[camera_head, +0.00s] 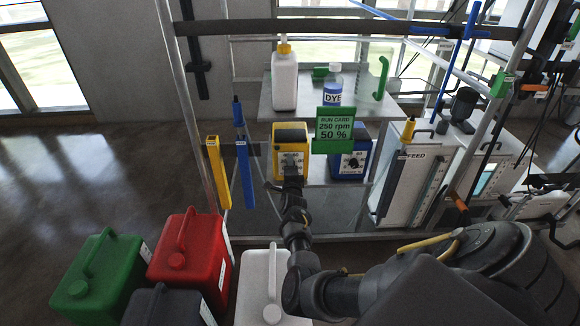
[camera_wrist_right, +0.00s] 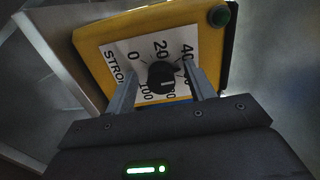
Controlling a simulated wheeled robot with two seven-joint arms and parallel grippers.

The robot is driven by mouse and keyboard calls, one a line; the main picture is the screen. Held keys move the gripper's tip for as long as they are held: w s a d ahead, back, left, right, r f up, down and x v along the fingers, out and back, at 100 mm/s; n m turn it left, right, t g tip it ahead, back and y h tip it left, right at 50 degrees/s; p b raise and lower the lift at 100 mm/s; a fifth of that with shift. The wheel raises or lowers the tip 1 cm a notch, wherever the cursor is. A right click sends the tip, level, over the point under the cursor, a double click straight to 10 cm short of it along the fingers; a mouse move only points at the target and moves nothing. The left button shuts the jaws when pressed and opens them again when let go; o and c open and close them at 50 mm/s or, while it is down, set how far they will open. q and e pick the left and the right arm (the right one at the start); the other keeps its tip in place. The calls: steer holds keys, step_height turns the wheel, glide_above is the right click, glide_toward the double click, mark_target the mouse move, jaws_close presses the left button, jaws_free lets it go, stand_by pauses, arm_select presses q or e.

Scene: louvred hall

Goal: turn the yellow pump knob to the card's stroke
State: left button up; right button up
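The yellow pump (camera_head: 290,137) stands on the bench's lower level, its dial face towards me. In the right wrist view its black knob (camera_wrist_right: 162,77) sits on a white stroke scale (camera_wrist_right: 122,52) numbered 0, 20, 40 and on to 100. A small pale mark shows on the knob; its exact reading is unclear. My right gripper (camera_wrist_right: 160,72) is open, one finger on each side of the knob with visible gaps; in the head view it hides part of the dial. The green run card (camera_head: 334,130) reads 250 rpm, 50 %. My left gripper is out of view.
A blue pump (camera_head: 351,160) stands right of the yellow one, partly behind the card. A white bottle (camera_head: 285,82) and a DYE bottle (camera_head: 333,85) stand on the shelf above. Green (camera_head: 95,280) and red (camera_head: 190,260) canisters stand at lower left. A FEED unit (camera_head: 414,180) is to the right.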

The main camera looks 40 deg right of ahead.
steer(key=p+v, duration=0.5)
steer(key=v, duration=0.2)
stand_by(0.3)
steer(key=shift+d, duration=0.1)
